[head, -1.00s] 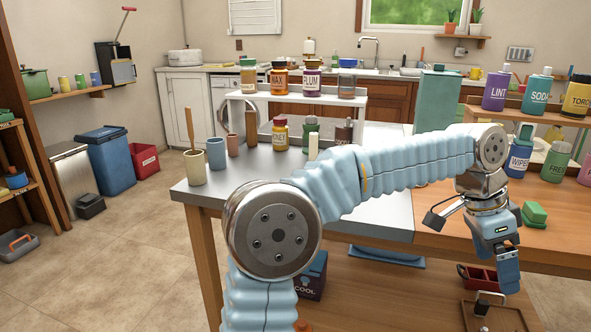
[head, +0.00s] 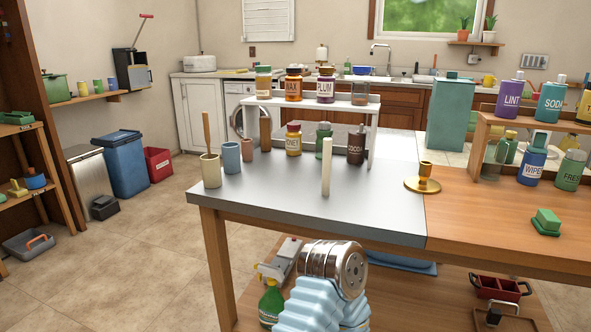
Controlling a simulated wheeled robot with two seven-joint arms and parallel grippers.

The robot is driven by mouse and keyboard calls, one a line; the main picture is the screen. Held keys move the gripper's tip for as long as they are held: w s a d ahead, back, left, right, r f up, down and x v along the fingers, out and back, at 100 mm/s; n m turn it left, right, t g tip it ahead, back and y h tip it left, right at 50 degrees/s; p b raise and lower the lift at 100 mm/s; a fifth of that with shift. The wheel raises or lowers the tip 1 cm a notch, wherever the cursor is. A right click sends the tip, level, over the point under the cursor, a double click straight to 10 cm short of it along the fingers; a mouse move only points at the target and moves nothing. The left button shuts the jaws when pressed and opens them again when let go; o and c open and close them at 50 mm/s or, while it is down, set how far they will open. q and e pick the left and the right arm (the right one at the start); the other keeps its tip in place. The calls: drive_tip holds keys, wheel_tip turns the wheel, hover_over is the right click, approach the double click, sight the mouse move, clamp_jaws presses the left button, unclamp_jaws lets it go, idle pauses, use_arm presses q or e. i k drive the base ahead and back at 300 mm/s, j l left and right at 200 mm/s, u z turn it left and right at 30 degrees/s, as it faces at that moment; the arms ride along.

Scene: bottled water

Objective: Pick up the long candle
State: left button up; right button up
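The long candle (head: 326,168) is a slim, cream-white stick. It stands upright on the grey metal part of the table (head: 290,212), in front of the white riser shelf and clear of the jars. A brass candle holder (head: 424,178) stands empty to its right, near where the metal top meets the wood. One of my light blue arms shows at the bottom middle, below the table's front edge, with its metal joint uppermost. No gripper fingers show in this view, and nothing touches the candle.
The white riser (head: 368,113) carries several jars; a honey jar (head: 293,139), a green jar and a cocoa bottle (head: 356,146) stand under or beside it. Cups (head: 210,171) stand at the left. The metal top in front of the candle is clear.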

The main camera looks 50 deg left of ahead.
sight(327, 150)
drive_tip(key=i+j+u, duration=0.1)
drive_tip(key=u, duration=0.35)
drive_tip(key=i+j+u, duration=0.1)
drive_tip(key=u, duration=0.35)
drive_tip(key=i+u, duration=0.15)
drive_tip(key=u, duration=0.35)
drive_tip(key=k+l+z, duration=0.1)
drive_tip(key=k+l, duration=0.15)
drive_tip(key=k+l+z, duration=0.1)
drive_tip(key=k+l, duration=0.15)
drive_tip(key=l, duration=0.25)
